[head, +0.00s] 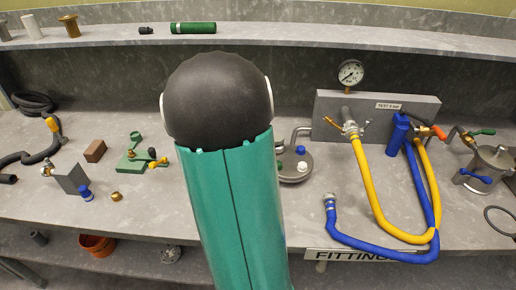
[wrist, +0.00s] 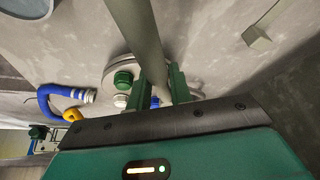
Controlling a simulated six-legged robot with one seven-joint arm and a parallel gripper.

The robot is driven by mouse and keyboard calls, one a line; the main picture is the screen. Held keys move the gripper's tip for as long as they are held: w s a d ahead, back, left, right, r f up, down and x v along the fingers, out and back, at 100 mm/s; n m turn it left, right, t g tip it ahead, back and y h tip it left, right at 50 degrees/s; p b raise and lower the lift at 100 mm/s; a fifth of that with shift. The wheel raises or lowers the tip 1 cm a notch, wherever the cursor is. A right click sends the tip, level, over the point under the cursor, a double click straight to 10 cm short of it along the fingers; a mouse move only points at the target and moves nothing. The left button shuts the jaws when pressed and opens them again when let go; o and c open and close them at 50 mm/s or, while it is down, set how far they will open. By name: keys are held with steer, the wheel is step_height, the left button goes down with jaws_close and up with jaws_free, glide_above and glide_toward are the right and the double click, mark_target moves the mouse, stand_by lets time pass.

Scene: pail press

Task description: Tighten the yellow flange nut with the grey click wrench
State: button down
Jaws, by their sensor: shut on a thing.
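In the wrist view my gripper (wrist: 161,92) has its two green fingers closed about a long grey bar (wrist: 132,28), which looks like the grey click wrench. The bar runs from the top edge down between the fingers; its lower end is hidden. Just beyond the fingers lies a round grey flange (wrist: 114,77) with a green nut (wrist: 123,79), a white nut (wrist: 120,101) and a blue nut (wrist: 155,102). In the head view the flange (head: 294,177) shows right of my arm, which hides my gripper. I cannot make out a yellow nut on the flange.
A grey test panel (head: 425,106) with a gauge (head: 350,74) and yellow (head: 367,187) and blue (head: 345,238) hoses stands right of the flange. Small fittings, including a green valve piece (head: 135,160), lie left on the bench. A shelf (head: 300,34) runs behind.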

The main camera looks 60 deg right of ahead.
steer(key=shift+r, duration=2.65)
